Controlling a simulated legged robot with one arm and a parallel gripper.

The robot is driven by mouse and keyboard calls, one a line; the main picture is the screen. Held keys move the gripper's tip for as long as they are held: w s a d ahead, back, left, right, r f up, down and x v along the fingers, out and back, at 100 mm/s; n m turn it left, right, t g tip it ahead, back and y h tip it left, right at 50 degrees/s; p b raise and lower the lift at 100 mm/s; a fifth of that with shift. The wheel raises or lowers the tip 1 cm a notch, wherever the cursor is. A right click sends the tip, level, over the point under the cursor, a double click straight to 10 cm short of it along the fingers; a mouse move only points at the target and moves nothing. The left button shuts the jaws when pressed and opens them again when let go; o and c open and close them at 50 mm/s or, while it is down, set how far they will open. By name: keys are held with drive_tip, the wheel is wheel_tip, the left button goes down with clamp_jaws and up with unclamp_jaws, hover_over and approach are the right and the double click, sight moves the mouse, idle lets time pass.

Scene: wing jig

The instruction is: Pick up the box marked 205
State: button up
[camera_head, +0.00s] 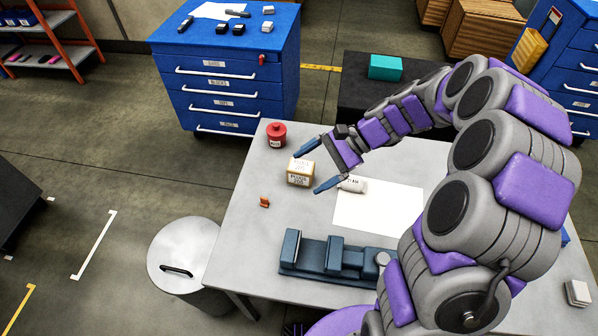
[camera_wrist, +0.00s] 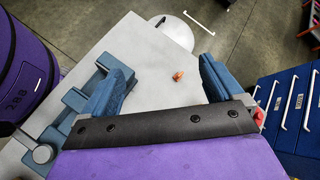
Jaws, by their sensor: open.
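A small tan box (camera_head: 300,172) with a pale label stands on the light grey table; its print is too small for me to read 205 on it. My gripper (camera_head: 309,170) is open and empty, its two blue fingers apart. In the head view the fingertips reach to the box's right side, one on the far side and one on the near side. I cannot tell their height above it or whether they touch. In the wrist view the open gripper (camera_wrist: 166,68) shows, but the box does not; the dark palm bar may hide it.
A grey bin (camera_head: 183,250) stands left of the table.

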drive_tip(key=w+d+f+m+t+y, duration=0.2)
drive_tip(key=w+d+f+m, duration=0.35)
drive_tip(key=w, duration=0.25)
drive_tip(key=m+t+p, duration=0.1)
drive_tip(key=m+t, duration=0.3)
drive_tip(key=m, duration=0.1)
approach(309, 167)
drive_tip(key=shift+y, duration=0.3)
drive_tip(key=b+x, duration=0.1)
drive_tip(key=x, duration=0.4)
drive_tip(key=b+x, duration=0.1)
drive_tip(key=x, duration=0.2)
drive_tip(key=shift+w+d+f+b, duration=0.2)
drive_tip(key=shift+w+b, duration=0.1)
drive_tip(key=shift+w, duration=0.05)
drive_tip(key=a, duration=0.1)
drive_tip(key=a+f+b, duration=0.1)
drive_tip(key=a, duration=0.1)
drive_tip(key=shift+a+f+b, duration=0.3)
drive_tip(key=shift+f+b, duration=0.05)
drive_tip(key=shift+w+a+f, duration=0.1)
drive_tip(key=shift+w+a, duration=0.15)
drive_tip(key=shift+a, duration=0.4)
drive_tip(key=shift+c, duration=0.4)
drive_tip(key=shift+d, duration=0.15)
drive_tip(key=c, duration=1.1)
